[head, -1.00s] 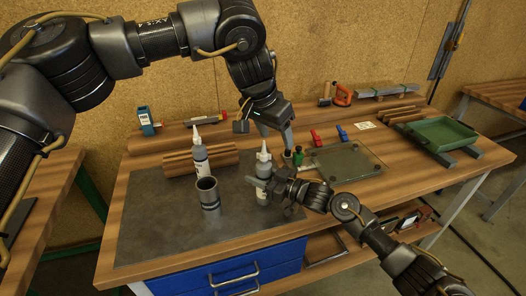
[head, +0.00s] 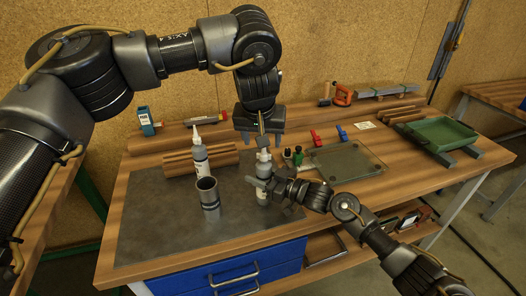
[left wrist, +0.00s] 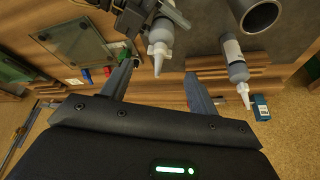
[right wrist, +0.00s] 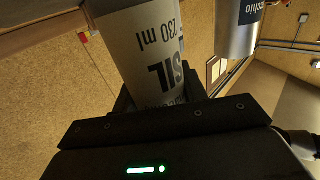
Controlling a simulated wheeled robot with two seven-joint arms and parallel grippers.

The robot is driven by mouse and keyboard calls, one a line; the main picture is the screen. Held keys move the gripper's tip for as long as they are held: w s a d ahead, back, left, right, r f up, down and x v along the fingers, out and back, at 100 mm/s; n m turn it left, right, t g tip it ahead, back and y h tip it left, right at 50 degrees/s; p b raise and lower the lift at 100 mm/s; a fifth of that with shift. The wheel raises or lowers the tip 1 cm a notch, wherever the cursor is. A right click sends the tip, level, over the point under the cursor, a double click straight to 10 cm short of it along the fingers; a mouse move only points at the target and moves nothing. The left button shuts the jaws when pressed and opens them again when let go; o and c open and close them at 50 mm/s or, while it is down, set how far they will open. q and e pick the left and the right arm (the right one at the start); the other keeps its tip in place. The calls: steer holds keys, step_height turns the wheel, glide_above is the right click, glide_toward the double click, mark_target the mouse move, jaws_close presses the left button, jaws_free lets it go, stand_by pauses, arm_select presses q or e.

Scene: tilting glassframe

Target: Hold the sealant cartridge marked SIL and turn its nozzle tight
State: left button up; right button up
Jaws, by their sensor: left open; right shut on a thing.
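The sealant cartridge marked SIL (right wrist: 150,60) is held upright in my right gripper (head: 266,186), which is shut on its body; the SIL print is plain in the right wrist view. In the head view the cartridge (head: 263,174) stands over the dark mat, its nozzle partly covered by my left gripper (head: 262,138). In the left wrist view my left gripper (left wrist: 158,88) is open, and the white nozzle (left wrist: 158,55) shows between its fingers, apart from both. A second cartridge with a white nozzle (head: 200,158) stands to the left; it also shows in the left wrist view (left wrist: 236,70).
A grey cup (head: 209,194) stands on the dark mat (head: 150,220), left of the held cartridge. Wooden strips (head: 215,158) lie behind. A glass plate (head: 345,163) and small clamps lie to the right, with a green tray (head: 449,134) beyond. The mat's front left is clear.

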mark_target(262, 152)
arm_select(q)
steer(key=x, duration=0.6)
steer(key=shift+w+f, duration=0.2)
steer(key=shift+f, duration=0.1)
steer(key=c, duration=1)
steer(key=m, duration=0.2)
steer(key=m+h, duration=0.2)
steer(key=m, duration=0.1)
steer(key=shift+w+a+m+g, duration=0.1)
steer(key=shift+a+m+g, duration=0.2)
steer(key=shift+g, duration=0.1)
steer(key=m+g, duration=0.1)
steer(key=m, duration=0.2)
steer(key=m+h, duration=0.1)
steer(key=m, duration=0.2)
steer(key=shift+w+a+g+h, duration=0.1)
steer(key=shift+w+g+h, duration=0.1)
steer(key=shift+g+h, duration=0.15)
